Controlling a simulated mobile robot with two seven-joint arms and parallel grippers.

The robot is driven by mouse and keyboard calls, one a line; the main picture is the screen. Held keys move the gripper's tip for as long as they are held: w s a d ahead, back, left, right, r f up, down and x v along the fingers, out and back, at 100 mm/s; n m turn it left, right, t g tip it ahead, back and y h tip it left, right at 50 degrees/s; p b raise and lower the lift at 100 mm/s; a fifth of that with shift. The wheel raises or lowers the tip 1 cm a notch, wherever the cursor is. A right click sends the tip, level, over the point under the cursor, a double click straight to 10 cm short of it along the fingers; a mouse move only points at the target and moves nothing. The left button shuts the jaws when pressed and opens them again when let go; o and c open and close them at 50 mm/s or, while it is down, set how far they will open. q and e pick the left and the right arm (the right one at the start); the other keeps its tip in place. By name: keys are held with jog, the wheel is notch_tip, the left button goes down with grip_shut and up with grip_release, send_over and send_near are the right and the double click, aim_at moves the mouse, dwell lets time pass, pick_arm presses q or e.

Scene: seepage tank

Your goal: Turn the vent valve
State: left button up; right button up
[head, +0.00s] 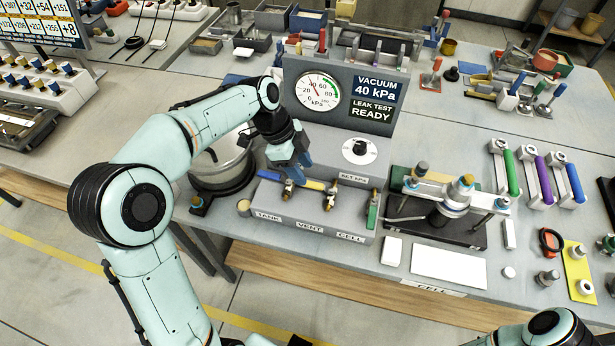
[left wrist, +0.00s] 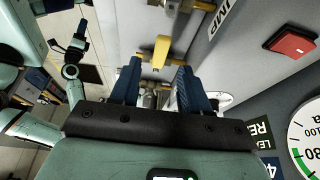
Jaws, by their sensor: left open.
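The valve block (head: 300,222) carries valves labelled TANK, VENT and CELL. The vent valve (head: 329,197) is the middle one, with a yellow handle (head: 311,185) lying toward the left. The tank valve (head: 288,190) has a blue handle, and the cell valve has a green handle (head: 373,214) pointing to the front. My left gripper (head: 292,168) is open, just above the block near the tank valve and the yellow handle. In the left wrist view its blue fingertips (left wrist: 156,72) stand apart, with yellow and brass parts beyond and between them. I cannot tell whether they touch.
A gauge panel (head: 340,95) rises behind the block, with a round dial (head: 360,148) below it. A metal pot (head: 222,165) stands close on the left. The clamp fixture (head: 440,205) stands on the right. White plates (head: 448,267) lie at the front edge.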

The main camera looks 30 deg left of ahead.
aim_at(312, 183)
pick_arm(q)
jog(key=shift+x, duration=1.95)
grip_shut()
jog(key=shift+w+d, duration=0.1)
